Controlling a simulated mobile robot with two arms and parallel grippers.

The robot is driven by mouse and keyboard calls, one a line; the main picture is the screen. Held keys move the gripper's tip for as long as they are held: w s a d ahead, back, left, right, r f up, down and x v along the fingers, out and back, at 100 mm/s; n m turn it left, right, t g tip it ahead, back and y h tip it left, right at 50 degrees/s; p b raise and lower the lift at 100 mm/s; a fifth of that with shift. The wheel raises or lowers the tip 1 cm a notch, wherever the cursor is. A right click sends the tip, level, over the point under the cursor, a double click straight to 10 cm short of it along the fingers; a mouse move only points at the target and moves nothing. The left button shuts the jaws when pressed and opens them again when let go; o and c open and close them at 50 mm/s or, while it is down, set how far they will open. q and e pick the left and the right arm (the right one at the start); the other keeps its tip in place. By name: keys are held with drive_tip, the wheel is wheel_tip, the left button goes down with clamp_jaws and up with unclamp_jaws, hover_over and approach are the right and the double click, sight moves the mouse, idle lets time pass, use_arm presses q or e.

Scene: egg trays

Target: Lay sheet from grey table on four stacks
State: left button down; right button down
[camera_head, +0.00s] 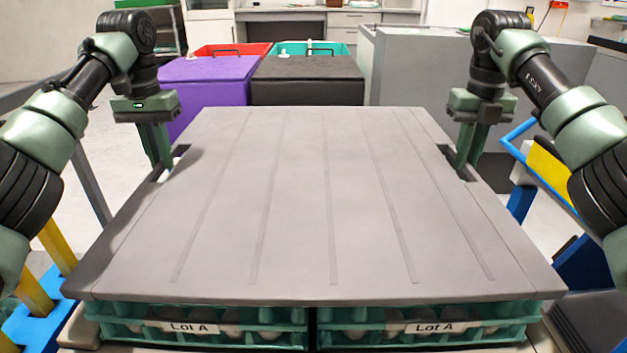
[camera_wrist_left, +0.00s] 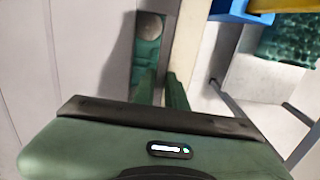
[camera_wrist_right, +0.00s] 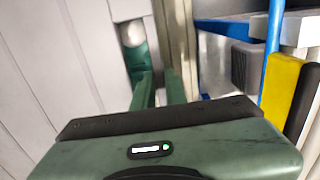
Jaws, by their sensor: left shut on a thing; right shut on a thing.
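The grey sheet (camera_head: 300,200), a wide flat panel with faint grooves, spans over the egg stacks and looks level. Its front edge is at the top of the front left green tray stack (camera_head: 190,322) and the front right stack (camera_head: 430,325), both labelled "Lot A". I cannot tell whether it rests on them. Any stacks farther back are hidden under it. My left gripper (camera_head: 160,165) is shut on the sheet's left edge at a cut-out slot. My right gripper (camera_head: 466,163) is shut on its right edge at a matching slot. Green tray shows through the slot in the left wrist view (camera_wrist_left: 148,60).
A purple bin (camera_head: 208,85) and a black-lidded bin (camera_head: 307,80) stand behind the sheet. A grey partition (camera_head: 415,70) is at the back right. Blue and yellow frame parts (camera_head: 545,165) stand close to the right, with others (camera_head: 45,285) at the left.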

use_arm(q)
drive_tip(key=shift+a+f+b, duration=0.1)
drive_tip(key=shift+f+b, duration=0.45)
drive_tip(key=shift+f, duration=0.15)
use_arm(e)
drive_tip(key=shift+d+f, duration=0.1)
drive_tip(key=shift+f, duration=0.6)
use_arm(q)
drive_tip(key=c, duration=1.6)
unclamp_jaws()
use_arm(e)
drive_tip(key=c, duration=1.6)
unclamp_jaws()
drive_tip(key=shift+r, duration=0.1)
use_arm(q)
drive_tip(key=shift+o, duration=0.7)
drive_tip(key=shift+r, duration=0.1)
use_arm(e)
drive_tip(key=shift+o, duration=0.7)
use_arm(q)
drive_tip(key=shift+r, duration=0.1)
use_arm(e)
drive_tip(key=shift+r, duration=0.15)
